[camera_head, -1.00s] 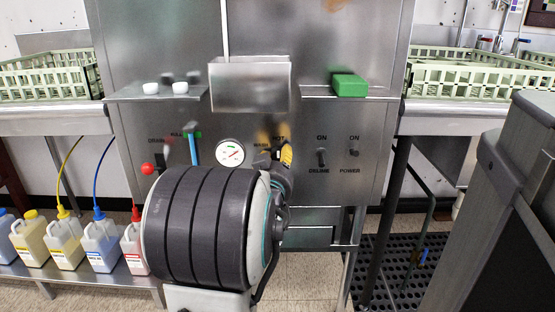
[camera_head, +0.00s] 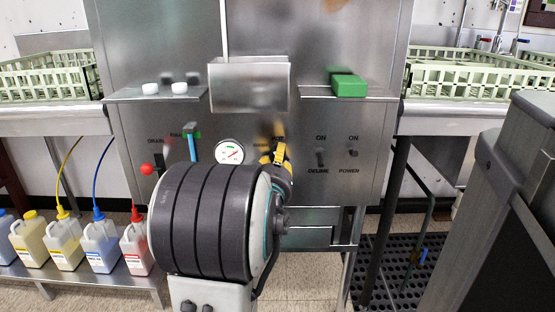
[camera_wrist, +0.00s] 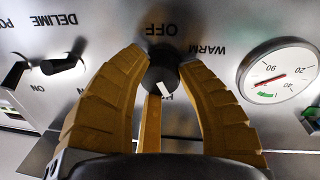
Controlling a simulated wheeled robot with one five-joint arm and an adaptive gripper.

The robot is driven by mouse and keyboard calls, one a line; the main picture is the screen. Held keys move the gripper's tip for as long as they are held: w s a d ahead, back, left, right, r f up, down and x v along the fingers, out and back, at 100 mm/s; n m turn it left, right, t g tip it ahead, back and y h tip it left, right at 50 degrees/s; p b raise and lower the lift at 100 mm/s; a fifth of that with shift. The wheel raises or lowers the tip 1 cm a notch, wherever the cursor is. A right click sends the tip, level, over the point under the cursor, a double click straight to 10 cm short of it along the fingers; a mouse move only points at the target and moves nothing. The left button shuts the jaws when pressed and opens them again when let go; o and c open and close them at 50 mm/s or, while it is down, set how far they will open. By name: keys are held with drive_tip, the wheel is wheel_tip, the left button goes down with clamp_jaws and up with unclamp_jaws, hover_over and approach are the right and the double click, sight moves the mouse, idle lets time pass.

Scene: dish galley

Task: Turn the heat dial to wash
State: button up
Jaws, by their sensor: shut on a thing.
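The heat dial (camera_wrist: 164,74) is a small black knob on the steel front panel (camera_head: 355,120). In the head view my gripper (camera_head: 275,158) reaches the panel right of the round gauge (camera_head: 229,152) and hides most of the dial.
The delime switch (camera_head: 320,157) and power switch (camera_head: 352,157) are right of the dial. A blue-handled lever (camera_head: 192,147) and a red knob (camera_head: 147,169) are to the left. A steel box (camera_head: 249,86) juts out above. A green block (camera_head: 348,86) lies on the right shelf.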

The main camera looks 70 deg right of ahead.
drive_tip(key=shift+w+f, duration=0.1)
drive_tip(key=shift+f, duration=0.15)
drive_tip(key=o, duration=1.2)
drive_tip(key=shift+o, duration=0.2)
drive_tip(key=shift+r, duration=0.1)
